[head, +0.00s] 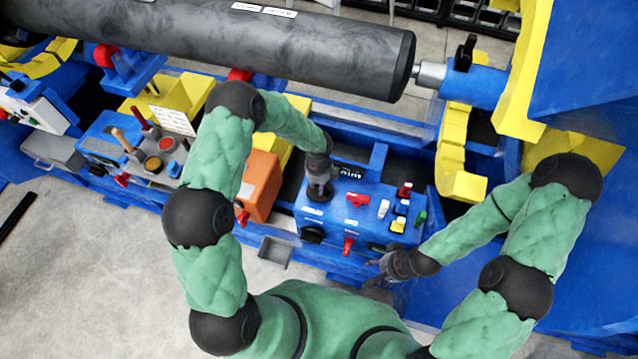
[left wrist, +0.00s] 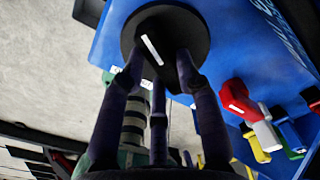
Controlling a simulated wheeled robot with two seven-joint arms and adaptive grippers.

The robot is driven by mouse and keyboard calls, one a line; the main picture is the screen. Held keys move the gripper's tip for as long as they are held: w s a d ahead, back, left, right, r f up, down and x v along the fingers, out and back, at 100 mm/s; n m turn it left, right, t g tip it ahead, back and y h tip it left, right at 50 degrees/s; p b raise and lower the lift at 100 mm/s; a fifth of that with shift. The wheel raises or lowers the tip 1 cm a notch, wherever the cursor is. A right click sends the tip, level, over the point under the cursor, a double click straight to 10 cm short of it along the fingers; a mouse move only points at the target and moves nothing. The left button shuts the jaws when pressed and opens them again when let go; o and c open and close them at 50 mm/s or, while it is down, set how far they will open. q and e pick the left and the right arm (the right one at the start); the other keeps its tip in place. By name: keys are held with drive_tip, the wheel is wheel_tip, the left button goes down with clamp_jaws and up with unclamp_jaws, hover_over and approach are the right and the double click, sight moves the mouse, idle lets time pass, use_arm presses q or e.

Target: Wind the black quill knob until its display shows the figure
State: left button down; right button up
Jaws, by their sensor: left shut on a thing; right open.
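A black round knob (left wrist: 167,28) with a white index line fills the top of the left wrist view. It sits on the top face of a blue control box (head: 338,214). My left gripper (left wrist: 160,68) has its dark fingers closed on this knob. In the head view the left gripper (head: 318,186) points down onto the knob and hides part of it. A small dark display (head: 350,171) lies just right of the gripper; its figures are too small to read. My right gripper (head: 376,276) is open and empty, in front of the box's lower right.
An orange box (head: 260,184) stands to the left. A grey tray (head: 275,252) hangs below. A large dark cylinder (head: 240,45) spans the back.

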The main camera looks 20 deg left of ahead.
idle(0.3)
use_arm(q)
drive_tip(key=c, duration=0.9)
unclamp_jaws()
drive_tip(key=shift+r, duration=0.1)
wheel_tip(320, 180, up, 12)
drive_tip(key=shift+f, duration=0.1)
drive_tip(key=shift+s, duration=0.1)
